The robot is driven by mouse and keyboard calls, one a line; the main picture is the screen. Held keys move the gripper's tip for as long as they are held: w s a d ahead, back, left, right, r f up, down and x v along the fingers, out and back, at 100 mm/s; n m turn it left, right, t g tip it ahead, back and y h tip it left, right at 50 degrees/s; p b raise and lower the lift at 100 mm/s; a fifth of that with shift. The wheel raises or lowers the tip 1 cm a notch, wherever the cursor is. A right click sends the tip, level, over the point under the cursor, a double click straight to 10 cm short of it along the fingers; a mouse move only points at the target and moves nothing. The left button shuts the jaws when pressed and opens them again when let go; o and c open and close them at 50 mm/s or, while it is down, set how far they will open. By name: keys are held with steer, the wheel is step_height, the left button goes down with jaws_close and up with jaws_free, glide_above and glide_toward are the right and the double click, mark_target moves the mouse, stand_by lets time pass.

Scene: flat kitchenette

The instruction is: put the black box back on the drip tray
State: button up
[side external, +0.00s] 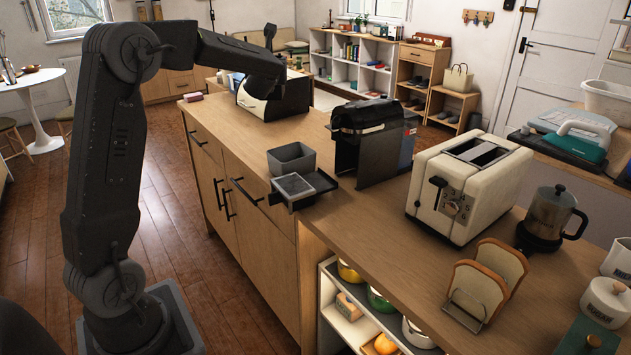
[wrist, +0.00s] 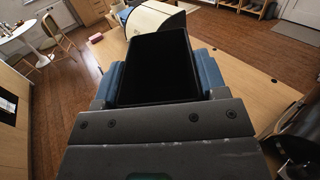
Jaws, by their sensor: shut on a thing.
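In the wrist view my gripper (wrist: 160,78) is shut on the black box (wrist: 152,62), with a blue finger pad on each of its sides. The box is open-topped and its inside looks black and empty. Its underside is hidden. In the side view my arm reaches over the counter from the left, and I cannot clearly make out the jaws. The drip tray (side external: 323,182) juts out at the left of the dark coffee machine (side external: 383,158). A small dark-grey open box (side external: 292,158) shows right behind the tray's grey plate; I cannot tell whether it is the held box.
A cream-and-black bread bin (side external: 255,104) and a pink block (side external: 193,97) stand farther back on the counter. A cream toaster (side external: 465,185), a coffee pot (side external: 548,215) and a bread rack (side external: 470,305) are at the right. Bare counter (side external: 240,135) lies before the bin.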

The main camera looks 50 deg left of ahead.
steer(key=w+d+r+n+g+y, duration=0.1)
steer(key=w+d+g, duration=0.15)
steer(key=d, duration=0.45)
steer(key=w+d+r+n+g+y, duration=0.1)
steer(key=w+d+n+g, duration=0.15)
steer(key=d, duration=0.35)
steer(key=s+d+f+n+g+y, duration=0.1)
steer(key=d+f+g, duration=0.1)
steer(key=d, duration=0.7)
steer(key=s+d+f+n+g, duration=0.1)
steer(key=d+n+g, duration=0.1)
steer(key=d, duration=0.7)
step_height(320, 180, down, 11)
steer(key=shift+g, duration=0.4)
steer(key=a+f, duration=0.2)
steer(key=a, duration=0.2)
steer(key=a+f, duration=0.3)
steer(key=a, duration=0.2)
steer(key=a+f, duration=0.2)
steer(key=a, duration=0.2)
steer(key=shift+w+a+f, duration=0.2)
steer(key=shift+a+f, duration=0.3)
steer(key=shift+a, duration=0.05)
